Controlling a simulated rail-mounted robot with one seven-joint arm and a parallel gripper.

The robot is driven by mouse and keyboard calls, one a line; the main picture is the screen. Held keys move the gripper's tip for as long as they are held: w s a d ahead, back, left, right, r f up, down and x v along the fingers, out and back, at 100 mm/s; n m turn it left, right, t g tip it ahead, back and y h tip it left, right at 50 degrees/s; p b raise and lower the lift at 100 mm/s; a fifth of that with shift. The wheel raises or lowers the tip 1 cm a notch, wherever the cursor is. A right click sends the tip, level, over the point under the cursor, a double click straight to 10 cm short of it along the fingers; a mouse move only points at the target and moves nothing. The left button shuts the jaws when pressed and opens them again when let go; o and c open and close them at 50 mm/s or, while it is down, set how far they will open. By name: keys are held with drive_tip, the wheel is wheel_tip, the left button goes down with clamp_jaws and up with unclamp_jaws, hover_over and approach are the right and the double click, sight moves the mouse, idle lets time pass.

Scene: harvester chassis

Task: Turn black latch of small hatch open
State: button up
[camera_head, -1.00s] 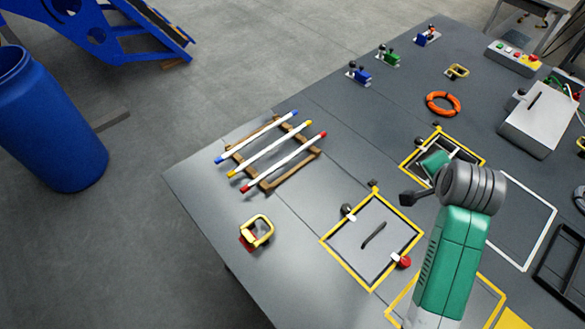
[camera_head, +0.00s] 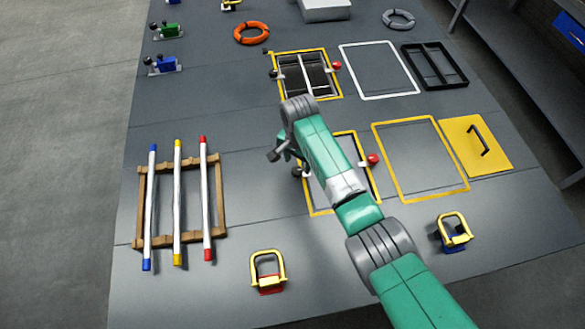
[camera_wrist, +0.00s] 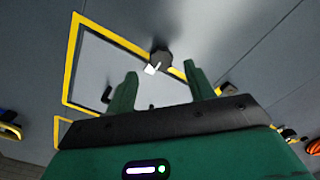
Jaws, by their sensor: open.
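The small closed hatch has a yellow frame (camera_head: 319,213) in the middle of the head view; my arm hides much of it. Its black latch (camera_head: 297,171) is at the left edge, and a red knob (camera_head: 373,160) is at the right edge. In the wrist view, the black latch (camera_wrist: 161,58) is a round dark knob with a white pointer (camera_wrist: 152,69), beside the yellow frame. My gripper (camera_wrist: 161,84) is open and empty, its green fingers apart below the latch in the picture. It does not visibly touch the latch. In the head view, my gripper (camera_head: 280,151) is just above-left of the latch.
An open yellow-framed hatch (camera_head: 309,52) with bars inside lies behind. A rack with coloured rods (camera_head: 178,200) stands left. Yellow-handled blocks (camera_head: 267,270) (camera_head: 453,232) stand in front. A yellow plate (camera_head: 475,146) lies right. The deck between rack and hatch is clear.

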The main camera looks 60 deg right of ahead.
sight(297, 170)
drive_tip(key=shift+f+b, duration=0.35)
drive_tip(key=shift+f, duration=1.6)
drive_tip(key=shift+w, duration=0.1)
drive_tip(key=c, duration=1)
drive_tip(key=shift+o, duration=0.2)
